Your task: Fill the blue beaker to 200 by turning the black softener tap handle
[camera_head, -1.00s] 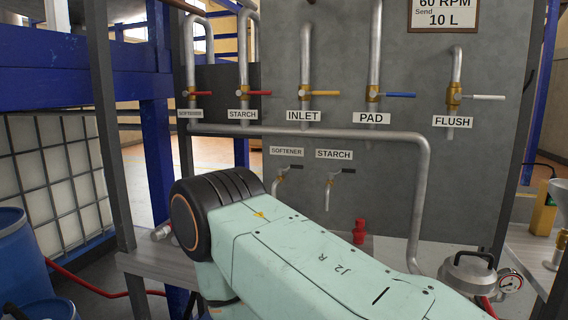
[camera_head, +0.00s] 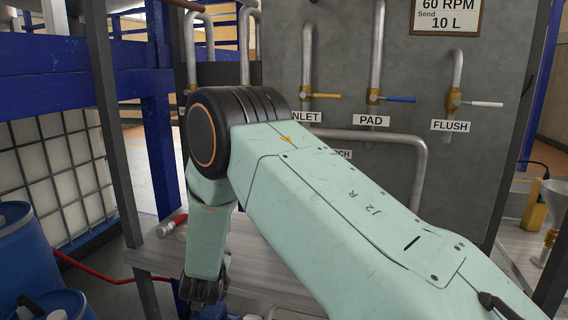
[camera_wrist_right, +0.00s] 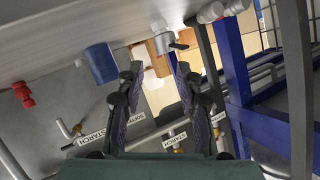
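My right arm (camera_head: 330,195) crosses the head view and hides the small softener tap and its label. In the right wrist view my right gripper (camera_wrist_right: 153,88) is open, with an empty gap between its two dark fingers. The blue beaker (camera_wrist_right: 102,62) is beyond and left of the fingers, against the pale shelf (camera_wrist_right: 60,40); they look apart. A grey metal piece with a black handle (camera_wrist_right: 178,46) lies just beyond the fingertips; I cannot tell whether it is the softener tap. My left gripper is in neither view.
In the head view, the INLET, PAD and FLUSH valves (camera_head: 454,98) and a bent grey pipe (camera_head: 420,165) are on the grey panel. Dark and blue posts (camera_head: 158,140) stand at left, near blue drums (camera_head: 25,250). A red fitting (camera_wrist_right: 22,95) shows in the wrist view.

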